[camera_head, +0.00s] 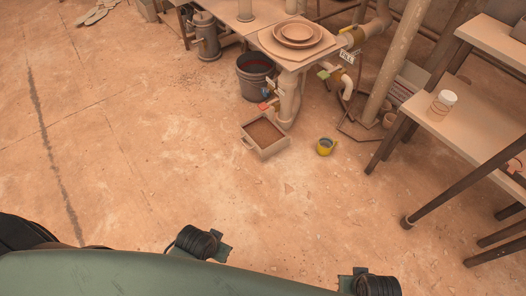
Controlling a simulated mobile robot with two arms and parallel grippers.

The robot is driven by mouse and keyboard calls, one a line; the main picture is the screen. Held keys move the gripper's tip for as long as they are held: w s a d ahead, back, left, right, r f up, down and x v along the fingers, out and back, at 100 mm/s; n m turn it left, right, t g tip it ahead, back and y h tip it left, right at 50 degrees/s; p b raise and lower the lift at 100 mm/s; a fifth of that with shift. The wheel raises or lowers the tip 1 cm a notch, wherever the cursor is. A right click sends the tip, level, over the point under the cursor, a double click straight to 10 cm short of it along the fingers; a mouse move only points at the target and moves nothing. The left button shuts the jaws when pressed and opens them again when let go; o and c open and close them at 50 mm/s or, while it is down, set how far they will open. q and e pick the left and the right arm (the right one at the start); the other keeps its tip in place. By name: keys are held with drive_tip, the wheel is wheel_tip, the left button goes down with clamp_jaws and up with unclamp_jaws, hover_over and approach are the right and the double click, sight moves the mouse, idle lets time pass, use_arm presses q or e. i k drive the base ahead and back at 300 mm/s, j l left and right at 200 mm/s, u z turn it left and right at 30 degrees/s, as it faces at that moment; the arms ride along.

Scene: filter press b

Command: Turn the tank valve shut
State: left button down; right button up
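Several valves with coloured handles sit on the pipework around a small bench at the upper middle. One has a yellow handle (350,29) high on the right pipe. One has a green handle (328,73) beside a white label (347,56) whose lettering is too small to read surely. Lower on the left are a red handle (265,105) and a small blue part (267,91). I cannot tell which of these is the tank valve, nor whether any is open or shut. Neither of my grippers is in view; only parts of my own body show along the bottom edge.
A dark bucket (250,84) and a tray of brown material (245,140) stand by the bench (268,42). A yellow round object (325,147) lies on the floor. A table (472,132) with a white-lidded jar (443,102) stands right.

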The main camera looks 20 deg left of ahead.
sight(349, 28)
drive_tip(key=i+j+z, duration=0.1)
drive_tip(key=i, duration=0.5)
drive_tip(key=i+j+z, duration=0.1)
drive_tip(key=i, duration=0.5)
drive_tip(key=i+j, duration=0.25)
drive_tip(key=i, duration=0.35)
drive_tip(key=i+l+z, duration=0.05)
